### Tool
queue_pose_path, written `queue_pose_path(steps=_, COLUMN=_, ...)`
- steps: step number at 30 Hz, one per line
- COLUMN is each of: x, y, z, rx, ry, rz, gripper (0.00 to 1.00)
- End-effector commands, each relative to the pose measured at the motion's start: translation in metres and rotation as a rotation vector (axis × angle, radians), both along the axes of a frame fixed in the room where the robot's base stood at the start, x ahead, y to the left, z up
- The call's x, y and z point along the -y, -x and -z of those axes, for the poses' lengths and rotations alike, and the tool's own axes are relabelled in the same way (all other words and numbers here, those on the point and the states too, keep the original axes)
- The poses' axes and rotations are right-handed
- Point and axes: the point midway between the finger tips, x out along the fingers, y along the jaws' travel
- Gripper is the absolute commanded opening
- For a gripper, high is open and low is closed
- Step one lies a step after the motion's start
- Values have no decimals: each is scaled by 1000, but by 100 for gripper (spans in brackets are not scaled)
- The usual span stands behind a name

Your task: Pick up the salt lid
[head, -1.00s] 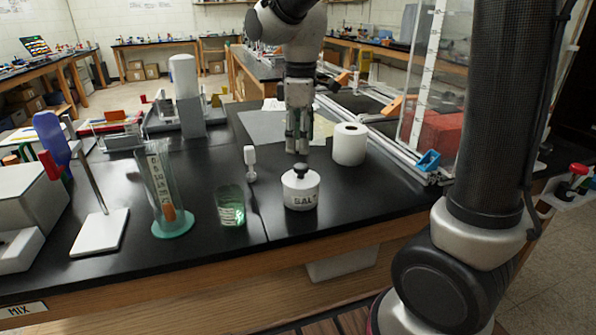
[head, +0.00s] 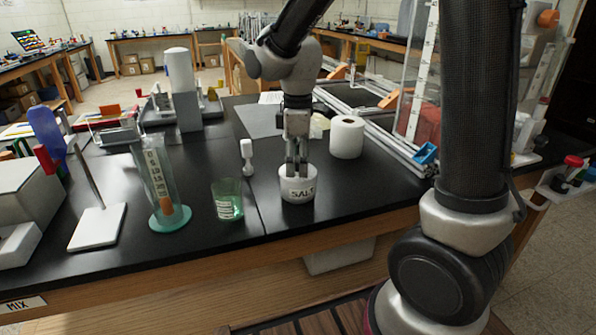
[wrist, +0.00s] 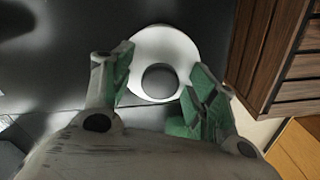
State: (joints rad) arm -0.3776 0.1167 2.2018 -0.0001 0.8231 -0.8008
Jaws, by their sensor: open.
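The white salt jar (head: 297,190), marked SALT, stands upright on the black bench top near its front edge. My gripper (head: 297,170) points straight down over the jar, its fingers at the height of the lid and hiding the lid's knob in the head view. My gripper (wrist: 158,85) is open there, with one green-padded finger on each side of the knob and a gap to each.
A white paper roll (head: 347,137) stands to the right behind the jar. A green glass beaker (head: 228,200), a small white upright item (head: 247,158) and a tall cylinder (head: 158,185) stand to the left. The bench's front edge (head: 340,222) is close to the jar.

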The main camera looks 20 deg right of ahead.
Motion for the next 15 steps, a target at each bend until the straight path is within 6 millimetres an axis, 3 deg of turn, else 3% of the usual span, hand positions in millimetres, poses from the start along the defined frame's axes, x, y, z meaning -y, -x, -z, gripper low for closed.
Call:
queue_pose_path(steps=1, x=0, y=0, z=0, rx=0, ry=0, rz=0, gripper=56)
queue_pose_path(steps=9, x=0, y=0, z=0, rx=0, ry=0, rz=0, gripper=11)
queue_pose_path(steps=15, x=0, y=0, z=0, rx=0, ry=0, rz=0, gripper=10)
